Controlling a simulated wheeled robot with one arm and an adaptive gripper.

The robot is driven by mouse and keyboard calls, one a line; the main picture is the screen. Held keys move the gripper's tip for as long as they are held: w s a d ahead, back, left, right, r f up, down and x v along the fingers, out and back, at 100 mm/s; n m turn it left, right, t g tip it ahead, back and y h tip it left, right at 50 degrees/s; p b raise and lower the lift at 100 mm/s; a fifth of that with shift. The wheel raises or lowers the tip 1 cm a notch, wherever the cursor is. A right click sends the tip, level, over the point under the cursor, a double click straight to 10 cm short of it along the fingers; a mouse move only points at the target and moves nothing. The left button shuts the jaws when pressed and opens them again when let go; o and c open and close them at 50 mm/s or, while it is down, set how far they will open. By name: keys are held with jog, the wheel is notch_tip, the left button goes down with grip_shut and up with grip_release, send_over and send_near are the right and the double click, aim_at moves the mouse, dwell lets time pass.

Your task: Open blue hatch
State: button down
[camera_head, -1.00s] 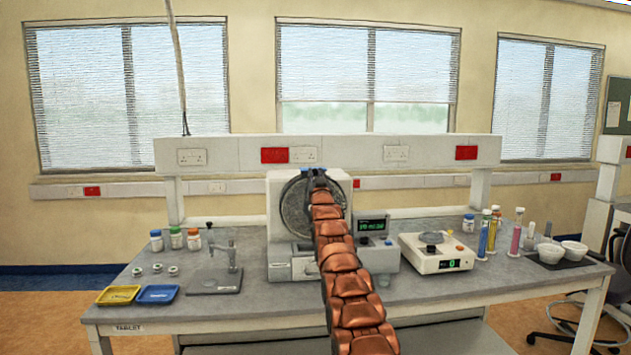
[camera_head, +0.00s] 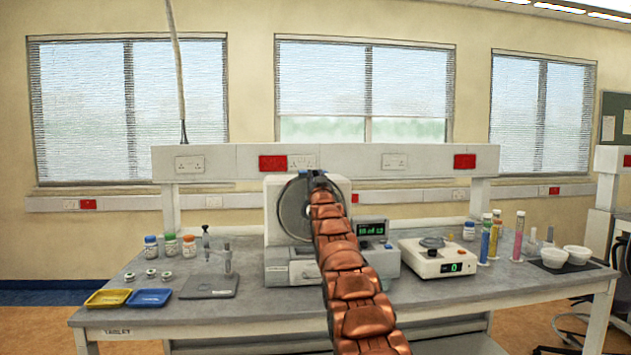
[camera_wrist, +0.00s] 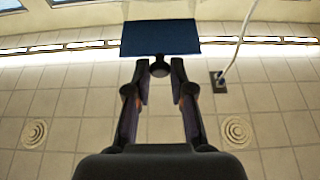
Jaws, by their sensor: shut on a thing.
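The blue hatch (camera_wrist: 160,36) shows in the wrist view as a flat dark-blue panel with a dark round knob (camera_wrist: 160,68) on its near edge. My gripper (camera_wrist: 159,75) has its two fingers closed around this knob. In the head view my gripper (camera_head: 316,178) is at the top of the round grey drum (camera_head: 294,210) of a white machine (camera_head: 274,243). Only a small blue bit of the hatch (camera_head: 304,174) shows there beside the gripper. My arm hides the drum's right part and much of the machine's front.
The machine stands on a grey lab bench (camera_head: 232,307). A display box (camera_head: 371,229) and a scale (camera_head: 440,258) stand to its right. A stand (camera_head: 208,284), bottles (camera_head: 170,244) and yellow (camera_head: 108,299) and blue (camera_head: 149,297) trays are to its left. A socket rail (camera_head: 350,160) runs behind the drum.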

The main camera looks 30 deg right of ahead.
jog(key=c, duration=1)
grip_release()
jog(key=shift+s+a, duration=0.1)
jog(key=shift+s+f, duration=0.1)
jog(key=shift+f, duration=0.1)
jog(key=shift+s+a, duration=0.2)
jog(key=shift+s, duration=0.2)
jog(key=shift+s+a+f, duration=0.2)
jog(key=shift+s+f, duration=0.15)
jog(key=shift+s, duration=0.15)
jog(key=shift+s+a, duration=0.1)
jog(key=shift+s, duration=0.15)
jog(key=shift+v, duration=4.45)
